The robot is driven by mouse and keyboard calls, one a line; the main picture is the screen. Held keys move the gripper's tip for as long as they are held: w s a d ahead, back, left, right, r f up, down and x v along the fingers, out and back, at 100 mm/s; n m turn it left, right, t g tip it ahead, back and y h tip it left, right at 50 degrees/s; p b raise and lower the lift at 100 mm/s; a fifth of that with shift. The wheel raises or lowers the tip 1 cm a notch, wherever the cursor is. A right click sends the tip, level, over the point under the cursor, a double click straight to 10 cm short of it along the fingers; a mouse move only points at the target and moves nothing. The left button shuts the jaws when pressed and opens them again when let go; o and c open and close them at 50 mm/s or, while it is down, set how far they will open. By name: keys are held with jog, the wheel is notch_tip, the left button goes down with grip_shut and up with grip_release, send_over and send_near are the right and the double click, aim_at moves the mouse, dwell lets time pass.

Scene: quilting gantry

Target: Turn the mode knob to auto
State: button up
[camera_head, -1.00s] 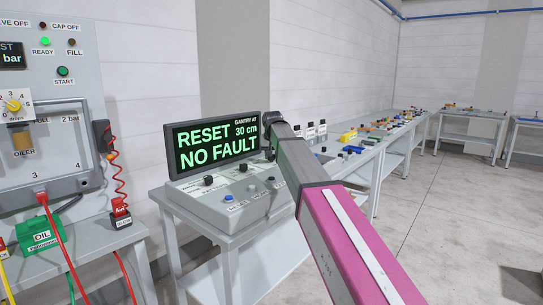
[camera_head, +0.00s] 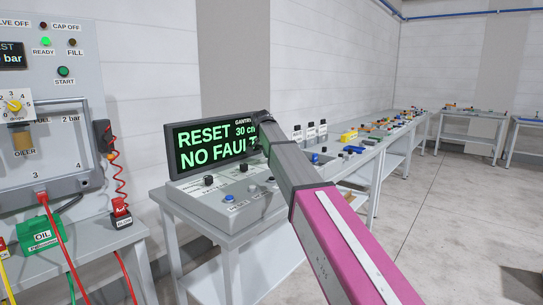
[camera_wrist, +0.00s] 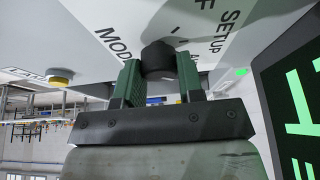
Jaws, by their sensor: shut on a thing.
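In the wrist view, my gripper (camera_wrist: 159,78) has its two green jaws on either side of a black round knob (camera_wrist: 158,56) and is shut on it. The panel lettering beside this knob reads MOD, with the rest cut off, so it is the mode knob. SETUP and a letter F also show near it; AUTO is not readable. The knob's pointer direction cannot be made out. In the head view, my arm covers the right part of the grey console (camera_head: 215,205), and the gripper and the mode knob are hidden behind it.
The display (camera_head: 212,148) on the console reads RESET, 30 cm, NO FAULT. Another black knob (camera_head: 208,180) and a blue button (camera_head: 230,198) sit left of my arm. A yellow button (camera_wrist: 60,78) shows in the wrist view. An oiler panel (camera_head: 45,120) stands at left.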

dwell(0.4)
jog(key=o, duration=0.9)
jog(key=v, duration=1)
jog(key=shift+a+r, duration=0.15)
jog(key=shift+r, duration=0.25)
jog(key=shift+s, duration=0.15)
